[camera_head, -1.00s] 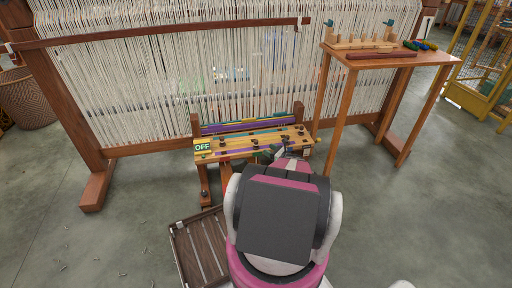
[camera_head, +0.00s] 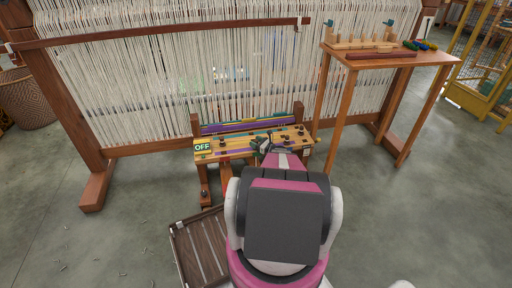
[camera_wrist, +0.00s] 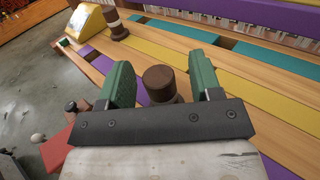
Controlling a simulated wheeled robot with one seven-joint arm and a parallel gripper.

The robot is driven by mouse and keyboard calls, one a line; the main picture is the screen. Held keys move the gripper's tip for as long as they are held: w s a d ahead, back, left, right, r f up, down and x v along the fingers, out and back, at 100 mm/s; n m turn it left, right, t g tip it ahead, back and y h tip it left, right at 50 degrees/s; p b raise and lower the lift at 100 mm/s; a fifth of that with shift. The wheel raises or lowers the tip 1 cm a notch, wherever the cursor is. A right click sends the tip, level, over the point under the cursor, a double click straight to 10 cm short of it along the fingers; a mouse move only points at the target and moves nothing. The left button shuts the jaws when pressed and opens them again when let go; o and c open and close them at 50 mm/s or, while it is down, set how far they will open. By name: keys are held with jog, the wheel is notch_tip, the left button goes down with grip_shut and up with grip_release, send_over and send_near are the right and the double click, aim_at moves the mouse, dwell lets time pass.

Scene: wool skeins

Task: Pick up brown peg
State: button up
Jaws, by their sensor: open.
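A brown peg (camera_wrist: 159,85) with a round top stands upright in the wrist view, between the two green fingers of my gripper (camera_wrist: 162,88). The fingers are open, one on each side of it, with gaps showing; its lower part is partly hidden by the gripper's dark bar. In the head view my gripper (camera_head: 264,144) is over the striped wooden bench (camera_head: 235,154), and the peg there is too small to tell apart.
Another peg (camera_wrist: 115,25), brown with a pale band, stands farther back near the yellow OFF block (camera_wrist: 88,20). A tall wooden table (camera_head: 425,58) with pegs stands at right. The big loom (camera_head: 150,85) rises behind. A slatted wooden crate (camera_head: 200,250) is at lower left.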

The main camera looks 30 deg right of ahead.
jog(key=c, duration=1)
jog(key=shift+r, duration=0.1)
jog(key=shift+r, duration=1.1)
jog(key=shift+s+a+r, duration=0.1)
jog(key=shift+s+r, duration=0.15)
jog(key=shift+r, duration=0.35)
jog(key=shift+s+a+r, duration=0.1)
jog(key=shift+s+r, duration=0.15)
jog(key=shift+r, duration=0.35)
jog(key=s+a+r, duration=0.4)
jog(key=s+r, duration=0.2)
jog(key=s, duration=0.4)
jog(key=s+a+r+n+g+y, duration=0.2)
jog(key=a+r+y, duration=0.1)
jog(key=a+r, duration=1.2)
jog(key=s+a+r+n+g+y, duration=0.1)
jog(key=a+r+n+g+y, duration=0.2)
jog(key=a+r, duration=1.3)
jog(key=shift+s+r+n+g+y, duration=0.3)
jog(key=shift+s+r, duration=0.1)
jog(key=shift+r, duration=0.2)
